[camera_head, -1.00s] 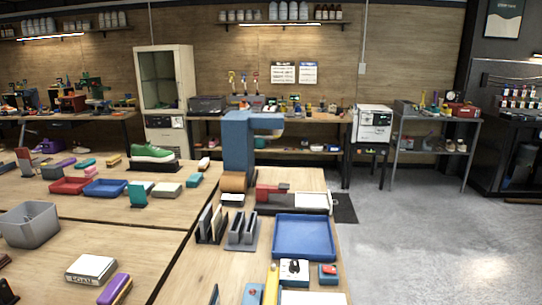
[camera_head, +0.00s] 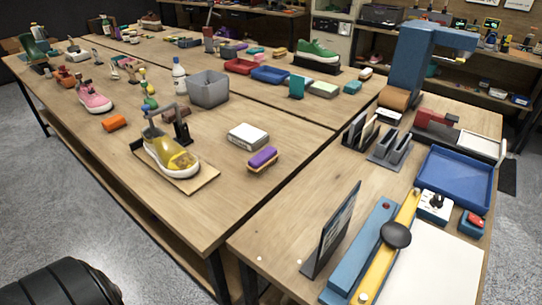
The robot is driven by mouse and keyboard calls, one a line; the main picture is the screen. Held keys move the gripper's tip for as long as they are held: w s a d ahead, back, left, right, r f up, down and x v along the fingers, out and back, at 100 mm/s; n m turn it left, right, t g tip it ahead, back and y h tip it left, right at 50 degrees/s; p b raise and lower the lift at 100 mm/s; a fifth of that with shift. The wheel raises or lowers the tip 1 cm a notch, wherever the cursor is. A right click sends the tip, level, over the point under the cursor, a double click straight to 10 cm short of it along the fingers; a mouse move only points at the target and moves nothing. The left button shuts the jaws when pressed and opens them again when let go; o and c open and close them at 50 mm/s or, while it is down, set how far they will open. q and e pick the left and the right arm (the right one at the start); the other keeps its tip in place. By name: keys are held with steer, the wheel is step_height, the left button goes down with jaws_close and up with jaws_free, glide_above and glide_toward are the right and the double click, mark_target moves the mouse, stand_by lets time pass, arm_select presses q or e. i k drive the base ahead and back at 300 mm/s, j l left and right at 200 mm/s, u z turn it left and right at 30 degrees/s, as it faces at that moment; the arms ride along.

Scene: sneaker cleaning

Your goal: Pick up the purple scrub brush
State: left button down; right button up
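The purple scrub brush (camera_head: 262,158) lies on the wooden table, near the edge that faces the separate front-right workbench. Neither of my grippers is in view.
A yellow sneaker (camera_head: 172,155) sits on a wooden board left of the brush. A grey bin (camera_head: 208,90) and a white bottle (camera_head: 179,78) stand behind. The tabletop in front of the brush is clear. A dark upright panel (camera_head: 331,232) stands on the workbench.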

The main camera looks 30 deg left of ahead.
mark_target(260, 164)
steer(key=u, duration=1.25)
steer(key=i+j+u, duration=0.1)
steer(key=j, duration=0.2)
steer(key=i+j, duration=0.15)
steer(key=j, duration=0.15)
steer(key=i+j+u, duration=0.15)
steer(key=j, duration=0.15)
steer(key=k, duration=0.05)
